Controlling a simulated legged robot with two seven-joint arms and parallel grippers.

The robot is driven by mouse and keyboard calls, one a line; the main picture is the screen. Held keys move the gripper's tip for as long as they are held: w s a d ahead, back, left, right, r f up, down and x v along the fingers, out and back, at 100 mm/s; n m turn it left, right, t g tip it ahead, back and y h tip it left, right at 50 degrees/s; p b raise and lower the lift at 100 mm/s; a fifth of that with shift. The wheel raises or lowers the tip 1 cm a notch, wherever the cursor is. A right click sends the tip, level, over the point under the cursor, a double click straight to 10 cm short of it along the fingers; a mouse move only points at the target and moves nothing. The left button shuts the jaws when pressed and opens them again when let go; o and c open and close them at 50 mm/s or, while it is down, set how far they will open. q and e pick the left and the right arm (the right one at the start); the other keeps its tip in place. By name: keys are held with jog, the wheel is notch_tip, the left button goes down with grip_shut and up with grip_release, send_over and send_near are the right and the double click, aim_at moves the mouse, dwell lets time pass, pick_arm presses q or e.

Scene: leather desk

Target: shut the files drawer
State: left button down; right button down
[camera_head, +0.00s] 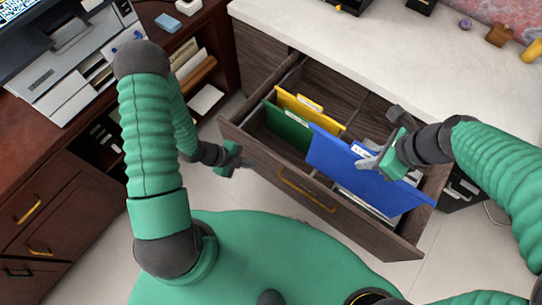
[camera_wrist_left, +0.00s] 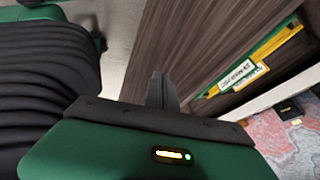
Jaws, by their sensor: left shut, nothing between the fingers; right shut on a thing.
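The dark wood files drawer (camera_head: 345,218) is pulled out from under the pale counter, with a brass handle (camera_head: 305,190) on its front. Inside are a yellow folder (camera_head: 302,103), a green folder (camera_head: 288,130) and a blue folder (camera_head: 335,158). My right gripper (camera_head: 372,161) is shut on the top edge of the blue folder, which stands higher than the others and slants. My left gripper (camera_head: 238,160) is shut and empty just outside the drawer front, near its left end. In the left wrist view, its closed fingers (camera_wrist_left: 161,92) are beside the drawer's wood (camera_wrist_left: 215,35).
A pale counter (camera_head: 410,50) lies above and behind the drawer, with small items at its back. A desk with a printer (camera_head: 75,55) and open shelves stands at left. My green base fills the floor in front of the drawer.

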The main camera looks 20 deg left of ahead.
aim_at(265, 158)
pick_arm(q)
jog(key=w, duration=0.1)
jog(key=w+d, duration=0.1)
jog(key=w, duration=0.2)
jog(key=shift+d+f+p, duration=0.25)
jog(key=shift+p, duration=0.1)
jog(key=shift+a, duration=0.25)
